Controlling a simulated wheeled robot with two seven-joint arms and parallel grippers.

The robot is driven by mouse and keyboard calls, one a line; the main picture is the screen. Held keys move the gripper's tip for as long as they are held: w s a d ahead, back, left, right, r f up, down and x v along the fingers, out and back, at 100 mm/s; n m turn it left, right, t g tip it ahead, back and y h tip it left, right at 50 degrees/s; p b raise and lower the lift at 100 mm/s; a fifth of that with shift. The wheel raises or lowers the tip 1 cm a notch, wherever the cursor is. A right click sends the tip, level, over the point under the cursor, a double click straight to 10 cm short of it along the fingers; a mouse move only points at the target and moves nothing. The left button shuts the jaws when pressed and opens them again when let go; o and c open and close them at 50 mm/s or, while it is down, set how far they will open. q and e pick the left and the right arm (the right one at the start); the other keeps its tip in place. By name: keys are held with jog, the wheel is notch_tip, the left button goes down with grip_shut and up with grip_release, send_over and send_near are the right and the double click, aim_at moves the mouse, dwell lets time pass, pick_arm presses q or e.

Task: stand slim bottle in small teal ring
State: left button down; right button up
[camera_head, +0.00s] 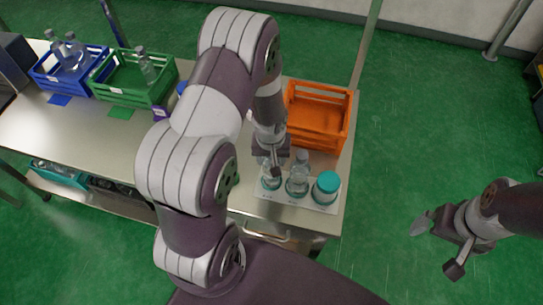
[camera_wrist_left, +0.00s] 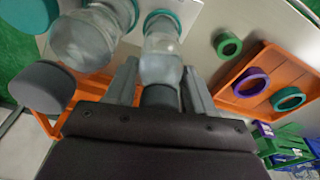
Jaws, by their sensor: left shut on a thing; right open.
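My left gripper (camera_head: 270,160) is shut on the slim clear bottle (camera_wrist_left: 162,55) and holds it upright, its dark neck between the fingers (camera_wrist_left: 160,95). The bottle's lower end is at the small teal ring (camera_wrist_left: 163,16), at the left end of the white plate (camera_head: 313,201) in the head view. The ring shows around the base, but I cannot tell whether the bottle rests on the plate. My right gripper (camera_head: 437,246) is open and empty, over the green floor at the right, away from the table.
A wider clear bottle (camera_head: 298,176) and a teal-topped jar (camera_head: 326,187) stand close beside it on the plate. An orange crate (camera_head: 322,118) is behind. An orange tray (camera_wrist_left: 268,70) holds a purple and a teal ring; a green ring (camera_wrist_left: 227,45) lies near it. Green (camera_head: 125,97) and blue (camera_head: 55,83) crates stand farther left.

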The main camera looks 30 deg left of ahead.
pick_arm(q)
jog(key=shift+f, duration=0.15)
grip_release()
dwell(0.4)
dwell(0.4)
notch_tip(320, 180, up, 9)
jog(key=p, duration=0.7)
jog(key=shift+p, duration=0.4)
